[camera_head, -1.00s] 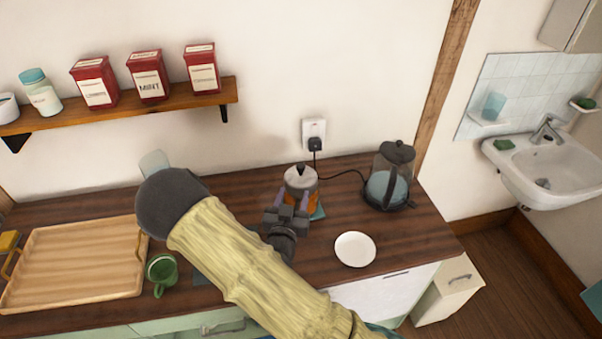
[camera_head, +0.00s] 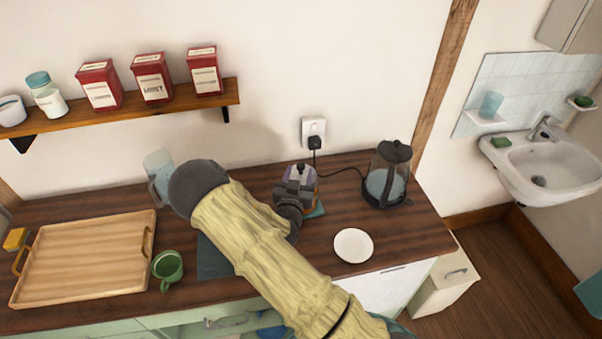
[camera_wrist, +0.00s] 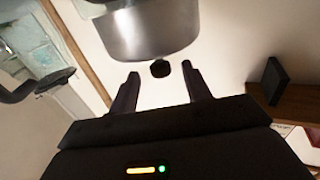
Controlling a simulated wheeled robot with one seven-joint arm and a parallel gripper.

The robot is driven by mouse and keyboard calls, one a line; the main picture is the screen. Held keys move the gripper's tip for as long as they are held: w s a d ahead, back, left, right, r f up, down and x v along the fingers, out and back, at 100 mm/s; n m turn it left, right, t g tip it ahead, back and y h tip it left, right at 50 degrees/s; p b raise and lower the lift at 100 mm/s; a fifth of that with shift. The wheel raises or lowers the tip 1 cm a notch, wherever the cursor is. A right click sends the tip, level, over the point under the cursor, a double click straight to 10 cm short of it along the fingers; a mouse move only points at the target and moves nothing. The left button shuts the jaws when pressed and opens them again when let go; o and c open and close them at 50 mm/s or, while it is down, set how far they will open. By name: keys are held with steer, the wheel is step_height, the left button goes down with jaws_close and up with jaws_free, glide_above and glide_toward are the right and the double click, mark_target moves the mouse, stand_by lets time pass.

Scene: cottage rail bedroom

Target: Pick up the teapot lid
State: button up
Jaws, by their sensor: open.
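The teapot lid (camera_head: 306,178) is a steel cap with a small dark knob, on the teapot near the back of the counter. My gripper (camera_head: 294,188) is in front of the teapot and hides most of it in the head view. In the wrist view, the steel lid (camera_wrist: 150,30) fills the top middle, with its black knob (camera_wrist: 160,69) pointing toward the jaws. My gripper (camera_wrist: 159,78) is open, with one finger on each side of the knob. The knob lies near the fingertips, with a gap on both sides.
A kettle (camera_head: 388,180) stands right of the teapot, its cord running to a wall socket. A white saucer (camera_head: 353,245) lies in front. A teal coaster (camera_head: 316,210) shows beside the teapot. A wooden tray (camera_head: 85,255), a green mug (camera_head: 167,268) and a clear glass (camera_head: 158,170) are left.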

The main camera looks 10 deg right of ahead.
mark_target(300, 170)
steer(key=p+x, duration=0.1)
steer(key=x, duration=0.2)
steer(key=shift+w, duration=0.3)
steer(key=shift+c, duration=0.2)
jaws_close()
